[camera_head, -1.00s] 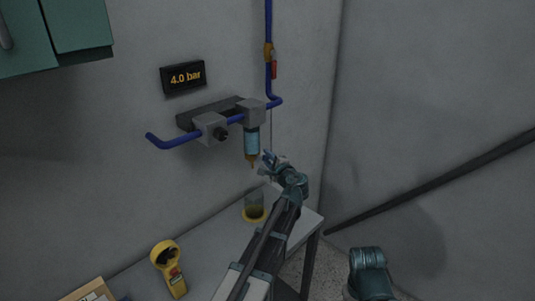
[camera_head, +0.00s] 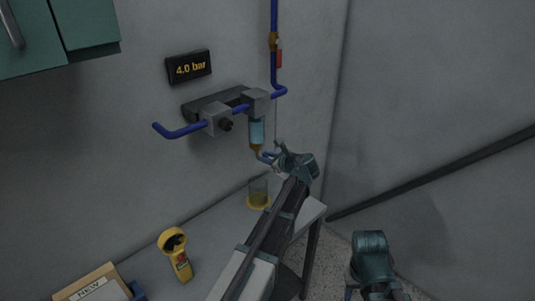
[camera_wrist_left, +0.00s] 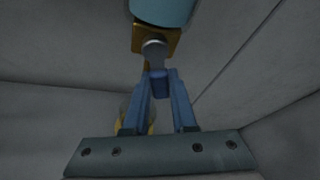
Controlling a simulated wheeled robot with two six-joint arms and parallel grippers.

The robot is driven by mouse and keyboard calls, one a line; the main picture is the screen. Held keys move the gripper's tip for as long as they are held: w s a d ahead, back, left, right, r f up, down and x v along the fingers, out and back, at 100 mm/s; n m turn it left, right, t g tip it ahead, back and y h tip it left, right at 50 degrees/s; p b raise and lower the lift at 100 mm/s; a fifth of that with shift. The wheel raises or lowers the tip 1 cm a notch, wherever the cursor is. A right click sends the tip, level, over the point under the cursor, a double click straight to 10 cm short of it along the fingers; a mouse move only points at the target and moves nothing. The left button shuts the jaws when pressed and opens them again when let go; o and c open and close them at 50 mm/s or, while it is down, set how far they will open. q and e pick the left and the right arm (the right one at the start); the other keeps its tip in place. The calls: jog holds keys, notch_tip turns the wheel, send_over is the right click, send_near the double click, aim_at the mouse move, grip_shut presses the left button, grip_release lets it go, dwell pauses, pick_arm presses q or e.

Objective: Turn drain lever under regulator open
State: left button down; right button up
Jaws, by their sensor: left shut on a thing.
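The regulator (camera_head: 217,121) is on the wall, with a blue-tinted bowl (camera_head: 257,131) hanging below its right block. A brass drain fitting (camera_head: 256,148) is at the bowl's bottom; in the left wrist view the brass fitting (camera_wrist_left: 141,38) carries a grey round-ended lever (camera_wrist_left: 154,50). My left gripper (camera_head: 265,156) is just below and right of the fitting. In the left wrist view its blue fingers (camera_wrist_left: 160,84) are shut on the lever's lower end, which is mostly hidden between them. My right gripper (camera_head: 372,290) is low at the right; its fingers are not clearly visible.
A yellow-based clear cup (camera_head: 259,194) stands on the grey bench below the bowl. A yellow handheld device (camera_head: 176,256) and a box marked NEW (camera_head: 98,286) are further left. A display (camera_head: 189,67) reads 4.0 bar. A blue pipe (camera_head: 274,65) runs up the wall.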

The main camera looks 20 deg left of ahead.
pick_arm(q)
jog(key=shift+s+a+f+m+g, duration=0.15)
jog(key=shift+s+a+m+g, duration=0.1)
jog(key=shift+s+m+g, duration=0.6)
jog(key=shift+m, duration=0.35)
jog(key=c, duration=0.7)
grip_release()
jog(key=shift+w, duration=0.1)
jog(key=shift+p+v, duration=2.7)
jog(key=shift+v, duration=4.2)
jog(key=shift+w+d+f, duration=0.1)
jog(key=shift+f, duration=0.1)
